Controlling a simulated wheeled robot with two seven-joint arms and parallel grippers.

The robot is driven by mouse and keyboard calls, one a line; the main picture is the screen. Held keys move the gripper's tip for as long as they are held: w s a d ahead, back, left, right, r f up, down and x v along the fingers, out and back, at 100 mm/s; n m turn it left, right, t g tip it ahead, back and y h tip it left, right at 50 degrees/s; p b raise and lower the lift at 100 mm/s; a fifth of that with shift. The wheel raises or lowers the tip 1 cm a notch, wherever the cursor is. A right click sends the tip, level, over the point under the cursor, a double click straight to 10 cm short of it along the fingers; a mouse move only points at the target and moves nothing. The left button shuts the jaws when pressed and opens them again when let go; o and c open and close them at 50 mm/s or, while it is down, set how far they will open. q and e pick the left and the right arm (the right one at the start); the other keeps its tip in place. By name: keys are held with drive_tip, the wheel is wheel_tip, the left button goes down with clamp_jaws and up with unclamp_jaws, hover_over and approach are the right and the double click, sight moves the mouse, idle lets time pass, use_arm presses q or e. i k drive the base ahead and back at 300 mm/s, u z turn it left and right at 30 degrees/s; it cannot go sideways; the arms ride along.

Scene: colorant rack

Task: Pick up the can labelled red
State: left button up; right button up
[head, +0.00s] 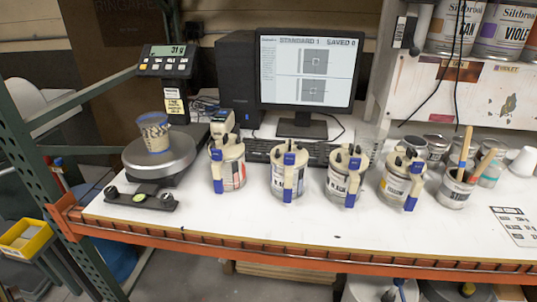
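Four-handled-looking lidded cans with blue clips stand upright in a row on the white bench (260,225). The leftmost can (228,162) shows a small reddish patch on its label; the lettering is too small to read. To its right stand a second can (277,178) with a dark and white label, a third can (336,184) with dark lettering, and a fourth can (391,186) with a yellowish label. Neither of my grippers is in view, and nothing touches the cans.
A scale (176,158) with a small cup (154,132) on it stands at left, its display (168,52) raised behind. A monitor (308,55) and keyboard (330,152) are behind the cans. A brush pot (455,188) stands at right. The bench front is mostly clear, edged by an orange beam (300,262).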

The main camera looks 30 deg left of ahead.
sight(229, 173)
drive_tip(key=u, duration=0.25)
drive_tip(key=i, duration=0.85)
drive_tip(key=u, duration=0.6)
